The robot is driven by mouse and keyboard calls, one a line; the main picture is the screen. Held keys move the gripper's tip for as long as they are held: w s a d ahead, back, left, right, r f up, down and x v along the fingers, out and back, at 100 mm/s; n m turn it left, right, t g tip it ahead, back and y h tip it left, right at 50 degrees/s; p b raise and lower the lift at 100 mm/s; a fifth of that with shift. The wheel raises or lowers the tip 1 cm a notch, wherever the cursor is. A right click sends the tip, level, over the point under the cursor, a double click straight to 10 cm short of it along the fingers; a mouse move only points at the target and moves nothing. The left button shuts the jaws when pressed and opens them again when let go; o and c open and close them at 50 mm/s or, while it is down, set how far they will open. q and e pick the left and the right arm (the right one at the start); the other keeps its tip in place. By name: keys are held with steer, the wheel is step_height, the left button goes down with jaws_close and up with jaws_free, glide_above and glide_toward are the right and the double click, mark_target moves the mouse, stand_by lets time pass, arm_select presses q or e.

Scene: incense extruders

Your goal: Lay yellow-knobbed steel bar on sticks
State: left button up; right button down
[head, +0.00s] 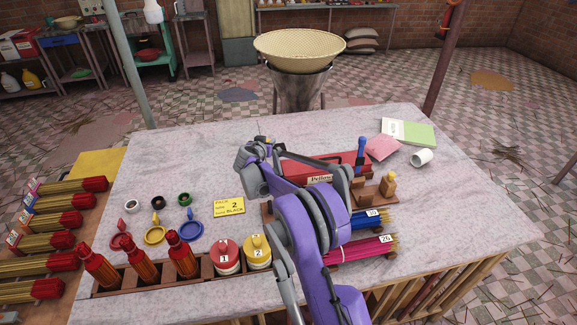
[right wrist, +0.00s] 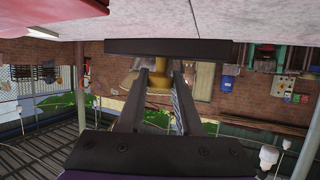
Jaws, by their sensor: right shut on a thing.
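My right gripper (right wrist: 161,76) is shut on a yellow knob (right wrist: 160,85) in the right wrist view. A dark flat bar (right wrist: 168,48) crosses just beyond the fingertips, close to the pale tabletop; it appears to be the yellow-knobbed steel bar. In the head view my purple right arm hides this bar and most of the gripper. A blue stick bundle (head: 369,220) and a pink stick bundle (head: 360,248) lie right of the arm, their left ends partly hidden. Whether the bar touches any sticks cannot be told. My left gripper is out of view.
Red bottles (head: 141,261) and numbered jars (head: 226,257) line the front left. A white cup (head: 421,157) lies right. The table's back left is clear.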

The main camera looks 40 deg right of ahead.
step_height(320, 180, down, 8)
steer(key=shift+f, duration=0.15)
stand_by(0.3)
steer(key=shift+a+f, duration=0.1)
steer(key=c, duration=0.6)
jaws_free()
steer(key=shift+s, duration=0.1)
